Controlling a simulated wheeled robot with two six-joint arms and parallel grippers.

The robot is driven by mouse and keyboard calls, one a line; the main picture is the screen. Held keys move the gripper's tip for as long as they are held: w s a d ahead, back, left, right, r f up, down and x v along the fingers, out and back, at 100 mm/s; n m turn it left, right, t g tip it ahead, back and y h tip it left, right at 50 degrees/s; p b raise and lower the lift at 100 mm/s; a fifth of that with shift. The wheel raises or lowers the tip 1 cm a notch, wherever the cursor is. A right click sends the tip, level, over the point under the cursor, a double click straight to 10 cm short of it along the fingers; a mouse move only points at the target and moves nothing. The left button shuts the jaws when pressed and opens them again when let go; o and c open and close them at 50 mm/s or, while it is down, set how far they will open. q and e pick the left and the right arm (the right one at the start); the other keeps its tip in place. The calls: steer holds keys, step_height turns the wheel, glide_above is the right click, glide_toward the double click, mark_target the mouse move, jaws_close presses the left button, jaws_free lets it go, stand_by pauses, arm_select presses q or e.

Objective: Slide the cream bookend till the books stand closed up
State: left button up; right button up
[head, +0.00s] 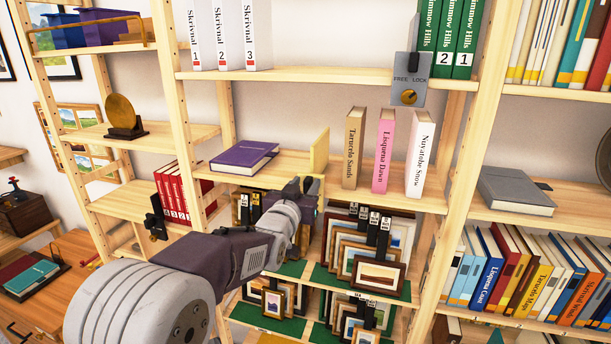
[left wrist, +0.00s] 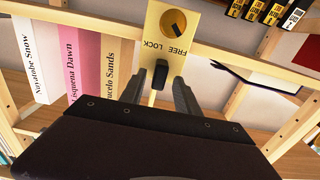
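The cream bookend (head: 320,152) stands upright on the middle shelf, left of three upright books: tan Taracelo Sands (head: 354,150), pink Lisquena Dawn (head: 383,152) and white Nuyarabe Snow (head: 419,155). Gaps show between the books and between bookend and tan book. In the left wrist view, upside down, the bookend (left wrist: 152,22) has a FREE/LOCK dial (left wrist: 173,23) and a black grip (left wrist: 160,73). My left gripper (head: 303,186) is in front of the bookend. Its fingers (left wrist: 161,92) are apart, either side of the grip; contact is unclear. My right gripper is out of view.
A purple book (head: 244,157) lies flat left of the bookend. A grey FREE/LOCK plate (head: 409,80) hangs beside the Hills books above. Framed prints (head: 378,275) fill the shelves below. A wooden upright (head: 462,160) stands right of the white book.

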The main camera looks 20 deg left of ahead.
arm_select(q)
steer(key=shift+w+d, duration=0.15)
steer(key=shift+d, duration=0.1)
steer(key=shift+a, duration=0.1)
steer(key=shift+c, duration=0.4)
jaws_close()
stand_by(0.9)
